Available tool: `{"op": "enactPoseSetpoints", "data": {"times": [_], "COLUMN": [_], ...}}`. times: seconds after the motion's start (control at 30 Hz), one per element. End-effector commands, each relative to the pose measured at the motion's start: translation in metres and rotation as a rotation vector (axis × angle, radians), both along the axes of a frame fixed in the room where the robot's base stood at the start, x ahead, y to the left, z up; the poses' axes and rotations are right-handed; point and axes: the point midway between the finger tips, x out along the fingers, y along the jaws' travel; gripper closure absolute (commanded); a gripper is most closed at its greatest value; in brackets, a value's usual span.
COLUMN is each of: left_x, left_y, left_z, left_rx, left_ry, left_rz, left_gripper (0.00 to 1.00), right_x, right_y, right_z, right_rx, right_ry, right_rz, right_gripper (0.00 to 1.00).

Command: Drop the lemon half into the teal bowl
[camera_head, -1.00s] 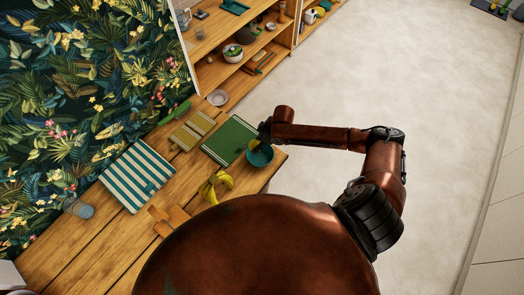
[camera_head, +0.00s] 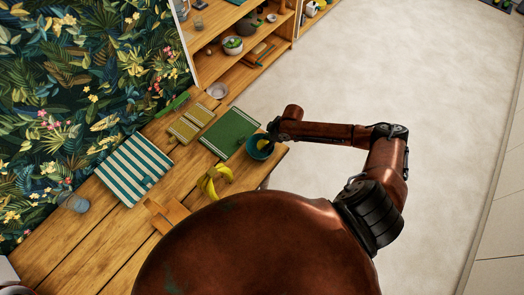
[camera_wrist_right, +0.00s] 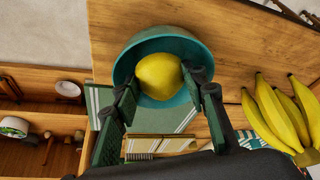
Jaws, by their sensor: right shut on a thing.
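The teal bowl (camera_head: 268,153) stands near the right end of the wooden table. It also shows in the right wrist view (camera_wrist_right: 205,59). The yellow lemon half (camera_wrist_right: 160,76) is between the fingers of my right gripper (camera_wrist_right: 165,92), over the bowl's opening. The gripper is shut on it. I cannot tell whether the lemon half touches the bowl's inside. In the head view my right gripper (camera_head: 268,139) is small and partly covers the bowl. My left gripper is in neither view.
Bananas (camera_head: 209,186) lie on the table (camera_head: 105,235) near the bowl. A green mat (camera_head: 229,134) is beside it. A striped cloth (camera_head: 134,169), a wooden board (camera_head: 165,213) and a glass (camera_head: 75,203) are farther left. Shelves (camera_head: 243,75) stand behind.

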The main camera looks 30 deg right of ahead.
Motion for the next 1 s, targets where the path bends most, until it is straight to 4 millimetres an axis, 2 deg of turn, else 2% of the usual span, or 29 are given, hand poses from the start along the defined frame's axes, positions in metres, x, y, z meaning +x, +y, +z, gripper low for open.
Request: {"op": "enactPoseSetpoints", "data": {"times": [0.27,0.3,0.6,0.87,1.0], "left_x": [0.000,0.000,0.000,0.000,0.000], "left_y": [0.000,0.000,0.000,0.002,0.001], "left_z": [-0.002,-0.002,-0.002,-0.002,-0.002], "left_rx": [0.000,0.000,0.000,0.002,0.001], "left_ry": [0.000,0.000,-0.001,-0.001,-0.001], "left_rz": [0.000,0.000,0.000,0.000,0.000], "left_gripper": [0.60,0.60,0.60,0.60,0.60], "right_x": [0.001,0.001,0.000,0.000,-0.002], "right_y": [0.000,0.000,0.000,-0.001,-0.005], "right_z": [-0.001,-0.001,-0.002,-0.001,0.008], "right_rx": [0.000,0.000,-0.001,-0.001,-0.002], "right_ry": [-0.001,-0.001,-0.001,-0.001,0.000], "right_rz": [0.000,0.000,0.000,0.000,-0.002], "right_gripper": [0.85,0.60,0.40,0.40,0.40]}}
